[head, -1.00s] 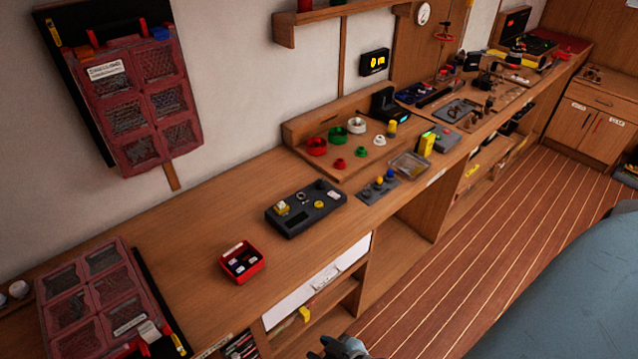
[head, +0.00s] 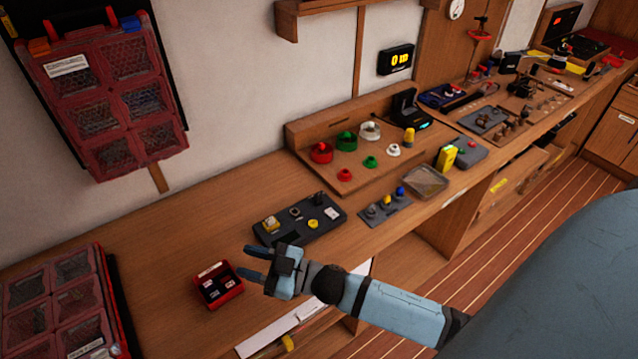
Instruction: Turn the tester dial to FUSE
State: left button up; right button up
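The dark grey tester box (head: 325,212) lies on the wooden bench in the middle of the head view. The lettering is too small to read, so I cannot tell where the dial points. My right gripper (head: 248,262) is at the near side of the tester, apart from its knobs, with its two fingers spread and nothing between them. My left gripper is not in view.
A red tray (head: 229,294) with small parts sits left of my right gripper. A grey plate (head: 385,212) with knobs and a clear box (head: 425,182) are to the right. Red compartment cases (head: 60,300) stand left. Bare bench lies behind the red tray.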

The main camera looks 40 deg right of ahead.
aim_at(317, 201)
jog(key=i+l+u, duration=0.2)
jog(key=l, duration=0.6)
jog(key=l+u, duration=0.2)
jog(key=l, duration=0.55)
